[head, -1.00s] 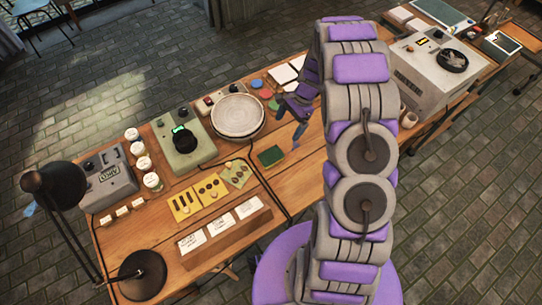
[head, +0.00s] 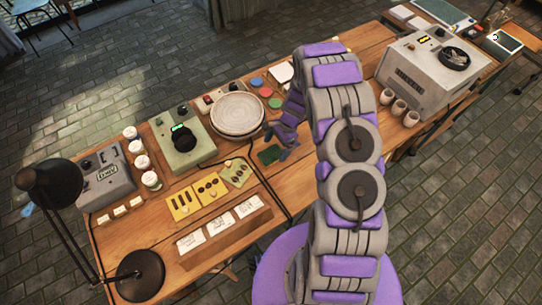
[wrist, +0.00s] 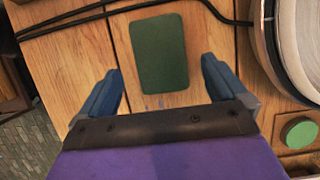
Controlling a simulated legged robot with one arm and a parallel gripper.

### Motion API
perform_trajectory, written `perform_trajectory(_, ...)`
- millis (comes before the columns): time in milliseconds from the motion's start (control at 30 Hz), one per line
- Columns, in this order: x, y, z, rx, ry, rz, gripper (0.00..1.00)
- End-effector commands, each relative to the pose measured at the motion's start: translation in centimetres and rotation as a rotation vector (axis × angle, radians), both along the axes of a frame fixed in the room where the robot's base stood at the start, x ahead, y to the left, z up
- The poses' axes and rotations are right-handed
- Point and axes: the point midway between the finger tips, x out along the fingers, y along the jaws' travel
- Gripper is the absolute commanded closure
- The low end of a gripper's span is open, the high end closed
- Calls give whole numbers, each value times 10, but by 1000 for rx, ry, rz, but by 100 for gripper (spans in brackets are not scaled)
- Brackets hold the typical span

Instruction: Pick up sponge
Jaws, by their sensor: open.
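The sponge looks like a dark green flat rounded rectangle (wrist: 160,52) lying on the wooden table in the wrist view. In the head view the green sponge (head: 269,155) lies in front of the round plate, partly hidden by my gripper. My gripper (wrist: 158,78) is open, with its two blue fingers apart and the sponge in line with the gap between them. Nothing is held. In the head view my gripper (head: 280,142) is over the sponge's right side; the height between them is hard to tell.
A round plate (head: 238,114) sits on a device just behind the sponge. A black cable (wrist: 95,12) runs beyond the sponge. Yellow cards (head: 208,187) lie to the left. Small cups (head: 399,108) stand beside a grey machine (head: 430,65) at right.

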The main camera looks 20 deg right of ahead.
Motion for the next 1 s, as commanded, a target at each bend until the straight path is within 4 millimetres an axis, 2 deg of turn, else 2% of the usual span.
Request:
perform_trajectory(233,-3,14,-34,0,1,-1,1)
perform_trajectory(500,-4,17,-39,0,0,-1,1)
perform_trajectory(1000,-4,16,-39,1,2,-1,48)
